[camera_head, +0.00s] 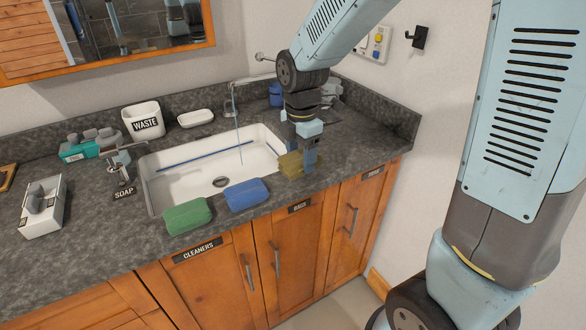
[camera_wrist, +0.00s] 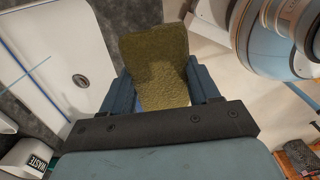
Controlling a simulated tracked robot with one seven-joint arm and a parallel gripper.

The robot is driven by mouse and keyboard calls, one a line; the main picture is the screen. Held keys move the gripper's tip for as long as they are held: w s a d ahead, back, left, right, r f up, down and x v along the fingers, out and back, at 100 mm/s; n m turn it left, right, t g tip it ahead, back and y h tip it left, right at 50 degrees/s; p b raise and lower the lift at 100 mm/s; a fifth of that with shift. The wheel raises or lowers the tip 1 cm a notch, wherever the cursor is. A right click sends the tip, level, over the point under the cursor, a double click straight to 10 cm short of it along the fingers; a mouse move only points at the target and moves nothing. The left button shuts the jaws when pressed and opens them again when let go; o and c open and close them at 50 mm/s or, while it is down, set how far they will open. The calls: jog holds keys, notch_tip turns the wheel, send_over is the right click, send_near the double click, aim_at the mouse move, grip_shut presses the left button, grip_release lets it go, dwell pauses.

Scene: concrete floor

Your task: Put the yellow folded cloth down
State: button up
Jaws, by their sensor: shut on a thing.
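The yellow folded cloth (camera_head: 291,166) is at the right front corner of the sink, over the dark counter. My gripper (camera_head: 305,160) points down and is shut on it. In the wrist view the yellow cloth (camera_wrist: 157,65) sits between the two blue fingers (camera_wrist: 160,95). I cannot tell whether its underside touches the counter. A blue folded cloth (camera_head: 247,195) and a green folded cloth (camera_head: 188,216) lie along the sink's front edge, left of my gripper.
The white sink (camera_head: 165,181) has a faucet (camera_head: 233,105) behind it. A WASTE bin (camera_head: 143,121), white dish (camera_head: 195,118), SOAP dispenser (camera_head: 122,165), teal caddy (camera_head: 90,146) and white box (camera_head: 43,208) stand on the counter. Bare counter (camera_head: 350,150) lies right of my gripper.

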aim_at(295, 180)
jog(key=shift+w+a+f, duration=0.25)
jog(key=shift+w+f, duration=0.4)
jog(key=shift+f, duration=0.2)
jog(key=shift+w+a+f, duration=0.2)
jog(key=shift+w+f, duration=0.45)
jog(key=shift+f, duration=0.15)
jog(key=shift+w+a+f, duration=0.1)
jog(key=shift+w+f, duration=0.05)
jog(key=shift+f, duration=0.65)
jog(key=shift+w+f, duration=0.1)
jog(key=shift+f, duration=0.7)
jog(key=shift+f, duration=0.15)
jog(key=o, duration=0.9)
jog(key=shift+o, duration=0.2)
